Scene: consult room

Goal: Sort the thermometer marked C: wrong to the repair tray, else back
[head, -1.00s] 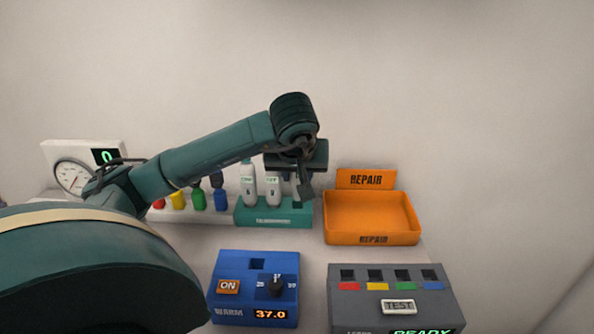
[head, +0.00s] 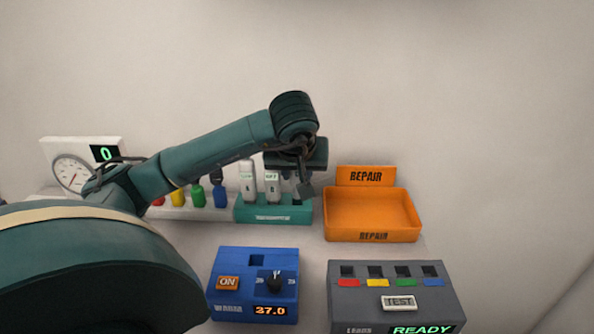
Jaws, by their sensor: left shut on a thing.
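My left gripper (head: 303,184) points down over the right end of the teal thermometer rack (head: 272,218). It is shut on a thermometer, which the fingers and wrist mostly hide; its letter cannot be read. Two white thermometers stand upright in the rack, one at the left (head: 248,181) and one in the middle (head: 272,184); their small marks are too blurred to read. The orange repair tray (head: 374,237) is just right of the rack and looks empty. My right gripper is not in view.
The blue warmer (head: 240,262) with an ON button, dial and number display stands in front. The grey tester (head: 400,283) at front right shows READY and has several coloured slots. Coloured items and a white gauge (head: 75,170) stand at the left behind my arm.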

